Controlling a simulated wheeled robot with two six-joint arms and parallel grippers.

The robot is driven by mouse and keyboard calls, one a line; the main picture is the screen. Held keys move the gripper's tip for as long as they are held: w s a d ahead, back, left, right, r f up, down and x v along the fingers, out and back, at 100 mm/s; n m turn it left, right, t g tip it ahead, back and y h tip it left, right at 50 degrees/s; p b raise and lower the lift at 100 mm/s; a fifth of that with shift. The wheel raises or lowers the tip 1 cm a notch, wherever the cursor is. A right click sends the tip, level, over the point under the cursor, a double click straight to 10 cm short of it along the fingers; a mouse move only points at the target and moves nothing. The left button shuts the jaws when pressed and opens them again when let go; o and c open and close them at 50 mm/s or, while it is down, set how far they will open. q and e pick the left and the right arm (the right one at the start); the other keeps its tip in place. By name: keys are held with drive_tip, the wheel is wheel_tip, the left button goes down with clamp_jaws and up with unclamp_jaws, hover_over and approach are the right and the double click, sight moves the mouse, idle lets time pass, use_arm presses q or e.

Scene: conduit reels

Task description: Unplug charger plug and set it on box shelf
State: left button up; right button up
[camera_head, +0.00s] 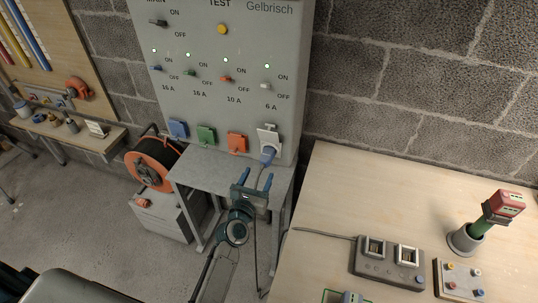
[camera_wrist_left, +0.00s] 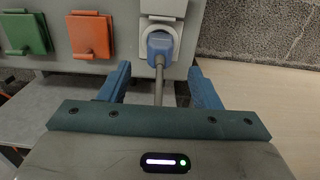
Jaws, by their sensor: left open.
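The charger plug (camera_head: 268,155) is blue with a grey cable and sits in the white socket (camera_head: 268,137) at the lower right of the grey panel. In the left wrist view the plug (camera_wrist_left: 161,44) is in the socket (camera_wrist_left: 163,8), and its cable runs down between my fingers. My left gripper (camera_head: 254,180) is open, just below and in front of the plug. In the left wrist view its two blue fingers (camera_wrist_left: 160,80) stand either side of the cable, apart from it. My right gripper is not in view. I cannot tell which thing is the box shelf; a grey shelf (camera_head: 190,174) stands under the panel.
Blue, green and orange socket covers (camera_head: 206,136) line the panel left of the plug. An orange cable reel (camera_head: 150,165) stands at left. The wooden table (camera_head: 350,200) at right holds a grey device (camera_head: 390,262) and a red-and-green tool (camera_head: 500,207) in a cup.

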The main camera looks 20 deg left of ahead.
sight(263, 165)
use_arm(q)
drive_tip(key=shift+w+d+f, duration=0.1)
drive_tip(key=shift+w+d, duration=0.05)
drive_tip(key=shift+w, duration=4.35)
clamp_jaws()
drive_tip(key=shift+s, duration=0.95)
drive_tip(key=shift+s+p, duration=0.3)
drive_tip(key=shift+s, duration=1.8)
